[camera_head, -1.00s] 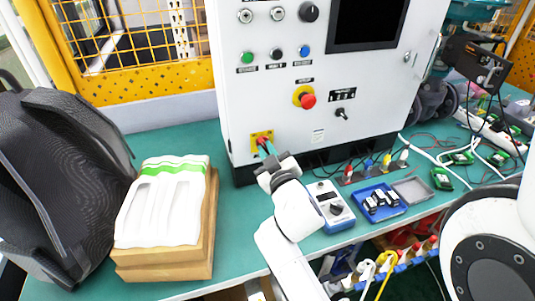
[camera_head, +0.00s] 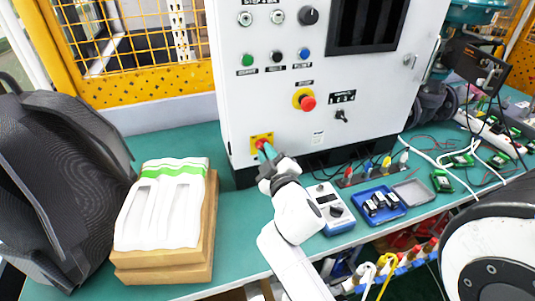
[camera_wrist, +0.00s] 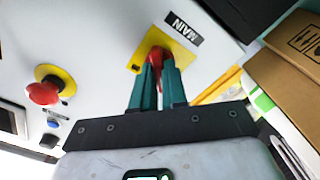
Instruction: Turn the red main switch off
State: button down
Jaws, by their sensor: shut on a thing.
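The red main switch (camera_wrist: 157,56) sits on a yellow plate (camera_wrist: 137,60) under a "MAIN" label in the wrist view. In the head view its yellow plate (camera_head: 261,139) is low on the left of the white cabinet front. My gripper (camera_wrist: 158,66) has its two green fingers on either side of the red handle and is shut on it. The fingers also show in the head view (camera_head: 266,151), reaching up to the plate. The fingers hide much of the handle, so its exact angle is hard to tell.
A red mushroom button (camera_head: 308,103) on a yellow ring stands out from the cabinet (camera_head: 275,100), right of the switch. A blue-grey meter (camera_head: 331,208) and a blue tray (camera_head: 378,205) lie right of my arm. A wooden box with white packaging (camera_head: 165,215) stands left.

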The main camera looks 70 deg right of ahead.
jog(key=c, duration=1.2)
grip_release()
jog(key=shift+o, duration=0.2)
jog(key=b+v, duration=0.3)
jog(key=v, duration=0.7)
jog(key=shift+s+a, duration=0.25)
jog(key=shift+a, duration=0.1)
